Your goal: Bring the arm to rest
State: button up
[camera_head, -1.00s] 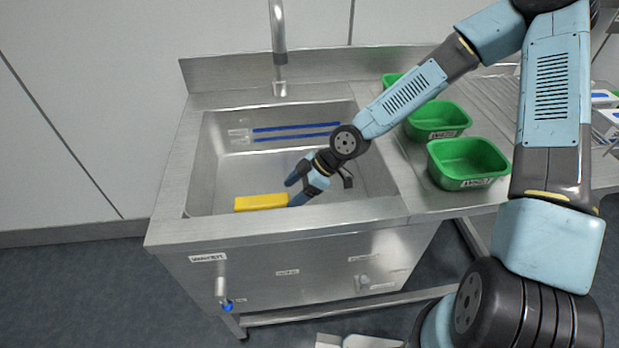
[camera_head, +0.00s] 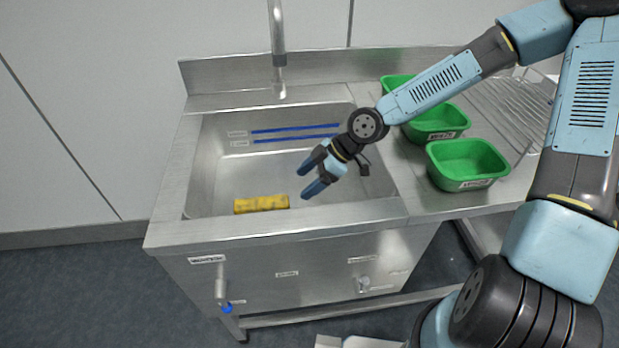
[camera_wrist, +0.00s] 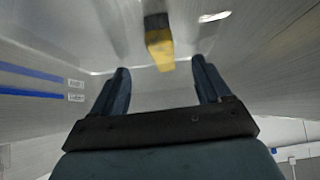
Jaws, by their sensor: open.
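My gripper (camera_head: 309,178) is open and empty over the right part of the steel sink basin (camera_head: 225,170). Its two dark blue fingers are apart, and they also show in the wrist view (camera_wrist: 160,85). A yellow block (camera_head: 261,203), perhaps a sponge, lies in the basin near its front wall, to the left of my gripper and apart from it. In the wrist view the yellow block (camera_wrist: 160,48) is beyond the fingertips, with a dark part at its top.
Green tubs (camera_head: 467,165) stand on the drainboard right of the basin, under and beside my forearm. A tap (camera_head: 279,50) rises behind the sink. Blue lines (camera_head: 295,131) mark the basin's back wall. A wire rack (camera_head: 510,105) is at right.

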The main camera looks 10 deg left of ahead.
jog(key=w+d+r+m+t+h, duration=0.1)
jog(key=w+d+r+t+h, duration=0.15)
jog(key=w, duration=0.35)
jog(key=d+r+m+t+h, duration=0.1)
jog(key=d+r+m+h, duration=0.1)
jog(key=d+r, duration=0.2)
jog(key=w+d+r+m+t+h, duration=0.1)
jog(key=d+r+m, duration=0.2)
jog(key=d, duration=0.4)
jog(key=d+r+m+t+h, duration=0.1)
jog(key=d+r+m+h, duration=0.1)
jog(key=d+r, duration=0.3)
jog(key=shift+w+d+r+m+t+h, duration=0.1)
jog(key=shift+w+d+m+t+h, duration=0.2)
jog(key=shift+d+m, duration=0.2)
jog(key=s+d+r+m+t, duration=0.1)
jog(key=s+d+r+m, duration=0.5)
jog(key=s+r, duration=0.3)
jog(key=s+d+r+m+t, duration=0.1)
jog(key=s+d+r+m, duration=0.5)
jog(key=s+r, duration=0.3)
jog(key=shift+s+d, duration=0.4)
jog(key=shift+d, duration=0.4)
